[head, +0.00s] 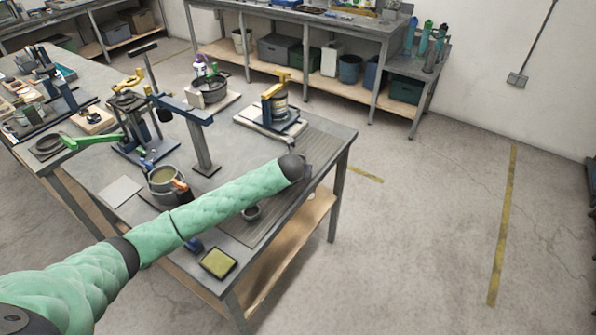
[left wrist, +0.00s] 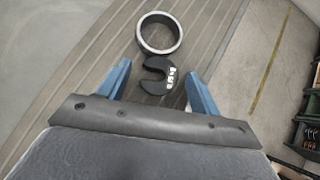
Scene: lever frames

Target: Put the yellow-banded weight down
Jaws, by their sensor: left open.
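A dark slotted weight with white markings (left wrist: 157,78) lies just ahead of my left gripper in the left wrist view. It sits between the lines of the two blue fingers, over the ribbed mat; I see no yellow band on it. My left gripper (left wrist: 157,69) is open, with a gap on each side of the weight. I cannot tell how far the weight is below the fingertips. In the head view my left arm reaches over the bench and its fingers are hidden behind the dark wrist end. My right gripper is not in view.
A ring with a pale rim (left wrist: 160,33) lies just beyond the weight. The ribbed mat (head: 318,148) runs along the bench's right edge, with open floor beyond. A blue-armed post (head: 203,150), a bucket (head: 163,176) and a yellow-topped device (head: 275,100) stand on the bench.

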